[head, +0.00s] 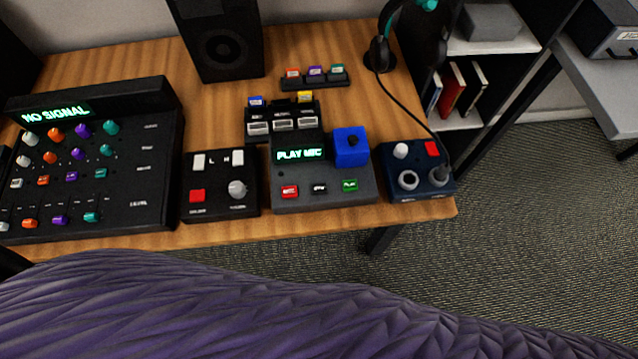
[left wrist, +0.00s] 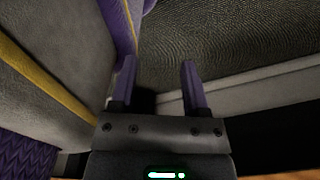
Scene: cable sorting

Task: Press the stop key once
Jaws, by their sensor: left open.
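A dark recorder (head: 324,203) with a lit screen reading "PLAY MIC" sits near the front edge of the desk in the head view. Along its front are a red key (head: 289,191), a dark key with small pale lettering (head: 319,188) and a green key (head: 349,185). The green one reads "PLAY"; the dark key's lettering is too small to read surely. A blue block (head: 350,147) stands on its right side. My left gripper (left wrist: 158,85) is open and empty in the left wrist view, away from the recorder. Neither gripper shows in the head view.
A mixer (head: 150,185) showing "NO SIGNAL" and a small black box (head: 220,207) stand left of the recorder. A dark blue box (head: 418,182) with a cable stands right. Behind are a cartridge rack (head: 315,82), a speaker (head: 217,40) and headphones (head: 380,55) on a stand.

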